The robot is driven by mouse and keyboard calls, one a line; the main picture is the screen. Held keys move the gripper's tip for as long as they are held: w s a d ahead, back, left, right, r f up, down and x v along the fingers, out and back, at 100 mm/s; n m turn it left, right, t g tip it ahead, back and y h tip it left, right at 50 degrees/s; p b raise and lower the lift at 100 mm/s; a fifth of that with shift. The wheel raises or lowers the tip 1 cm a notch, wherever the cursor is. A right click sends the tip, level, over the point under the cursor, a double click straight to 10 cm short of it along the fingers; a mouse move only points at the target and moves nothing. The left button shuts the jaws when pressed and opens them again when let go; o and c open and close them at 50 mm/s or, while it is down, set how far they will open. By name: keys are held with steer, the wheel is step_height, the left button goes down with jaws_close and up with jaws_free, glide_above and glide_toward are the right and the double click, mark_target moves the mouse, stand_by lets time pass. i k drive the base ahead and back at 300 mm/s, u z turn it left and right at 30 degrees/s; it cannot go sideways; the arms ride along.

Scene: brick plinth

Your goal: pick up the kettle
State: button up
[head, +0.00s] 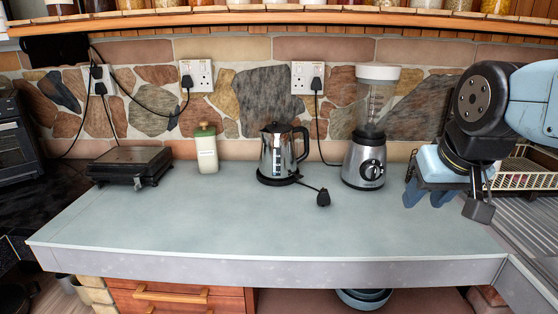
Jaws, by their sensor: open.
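The kettle (278,152) is chrome with a black lid, black handle on its right side and a black base. It stands upright at the back middle of the pale green counter (250,230). A short black cord with a plug (323,198) lies in front of it to the right. My gripper (445,198) is at the right, over the counter's right end, with its blue fingers pointing down. It is open, with nothing seen between the fingers, and is well apart from the kettle. The blender stands between them.
The blender (365,165) stands right of the kettle. A cream bottle with a green cap (206,152) and a black flat appliance (132,165) stand to the left. A white wire rack (525,172) is at the far right. The counter's front is clear.

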mark_target(278, 159)
steer(key=z, duration=0.8)
steer(key=k, duration=1.15)
steer(key=u, duration=0.85)
steer(key=i, duration=1.65)
steer(key=z, duration=0.05)
